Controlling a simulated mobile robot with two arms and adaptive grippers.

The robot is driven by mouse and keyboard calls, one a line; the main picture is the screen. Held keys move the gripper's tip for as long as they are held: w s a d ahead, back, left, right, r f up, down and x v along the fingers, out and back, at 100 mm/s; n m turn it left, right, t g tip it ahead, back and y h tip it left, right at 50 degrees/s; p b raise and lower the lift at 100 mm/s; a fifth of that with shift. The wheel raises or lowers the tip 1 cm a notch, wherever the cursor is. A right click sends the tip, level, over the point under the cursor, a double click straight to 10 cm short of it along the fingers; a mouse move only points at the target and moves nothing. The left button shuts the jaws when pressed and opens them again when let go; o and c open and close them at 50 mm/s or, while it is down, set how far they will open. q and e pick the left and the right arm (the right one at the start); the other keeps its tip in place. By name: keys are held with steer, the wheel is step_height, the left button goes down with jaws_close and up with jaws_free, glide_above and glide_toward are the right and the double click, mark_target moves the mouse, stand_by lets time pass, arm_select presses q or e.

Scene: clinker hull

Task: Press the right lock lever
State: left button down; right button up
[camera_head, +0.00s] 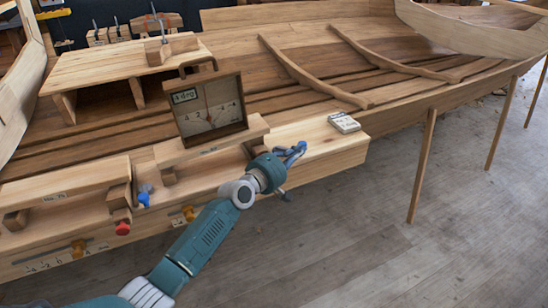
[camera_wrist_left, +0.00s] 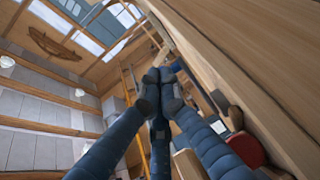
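My left gripper (camera_head: 292,152) is at the front right end of the workbench, close to the pale wooden front ledge (camera_head: 325,140). In the left wrist view its blue fingers (camera_wrist_left: 160,78) come together at their tips with nothing seen between them. I cannot clearly pick out the right lock lever; the wrist and fingers cover part of the ledge. Small wooden blocks (camera_head: 169,173) sit at the ends of two raised planks. A red knob (camera_head: 122,228) and a blue knob (camera_head: 144,198) are left of the gripper. A red round thing shows in the left wrist view (camera_wrist_left: 246,150). My right gripper is not in view.
The boat hull (camera_head: 440,95) extends right on wooden props (camera_head: 422,165). The floor at the right is clear.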

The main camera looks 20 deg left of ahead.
arm_select(q)
steer(key=shift+w, duration=0.45)
steer(key=shift+w+d, duration=0.15)
stand_by(0.5)
